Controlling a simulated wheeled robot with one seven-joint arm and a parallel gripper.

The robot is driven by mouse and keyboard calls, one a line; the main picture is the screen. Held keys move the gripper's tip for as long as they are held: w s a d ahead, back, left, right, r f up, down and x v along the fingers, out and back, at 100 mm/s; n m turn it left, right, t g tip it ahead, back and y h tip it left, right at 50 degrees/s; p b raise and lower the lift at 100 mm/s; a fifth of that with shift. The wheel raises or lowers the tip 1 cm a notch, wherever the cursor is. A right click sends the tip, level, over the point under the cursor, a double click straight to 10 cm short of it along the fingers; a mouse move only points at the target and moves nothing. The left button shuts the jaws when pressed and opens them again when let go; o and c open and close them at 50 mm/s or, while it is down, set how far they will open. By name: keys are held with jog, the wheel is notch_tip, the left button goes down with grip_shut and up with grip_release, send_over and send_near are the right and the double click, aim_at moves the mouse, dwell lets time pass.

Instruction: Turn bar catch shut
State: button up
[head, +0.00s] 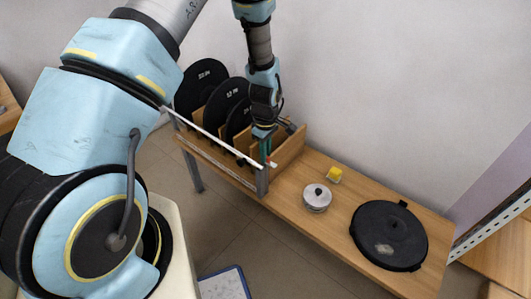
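A wooden rack (290,152) on the bench holds several upright round black pads (201,84). My gripper (265,152) points down at the rack's right part, close to the bar's right end. Its fingers are small and partly hidden, so I cannot tell whether they are open or touch the bar. No catch part is clear enough to tell whether it is shut.
On the bench (290,212) right of the rack are a lidded silver pot (317,198), a small yellow block (334,175) and a large round black pad (380,240). A wall stands behind. A clipboard (222,285) lies below. My arm hides much of the left.

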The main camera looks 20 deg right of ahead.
grip_shut()
jog(key=shift+m, duration=0.4)
jog(key=m+b, duration=0.1)
jog(key=m, duration=0.2)
jog(key=shift+m, duration=0.4)
jog(key=m+b, duration=0.1)
jog(key=m, duration=0.3)
jog(key=shift+a, duration=0.15)
jog(key=m, duration=0.5)
jog(key=shift+a+m, duration=0.1)
jog(key=shift+m, duration=0.3)
jog(key=m, duration=0.4)
jog(key=shift+w, duration=0.1)
jog(key=shift+m, duration=0.3)
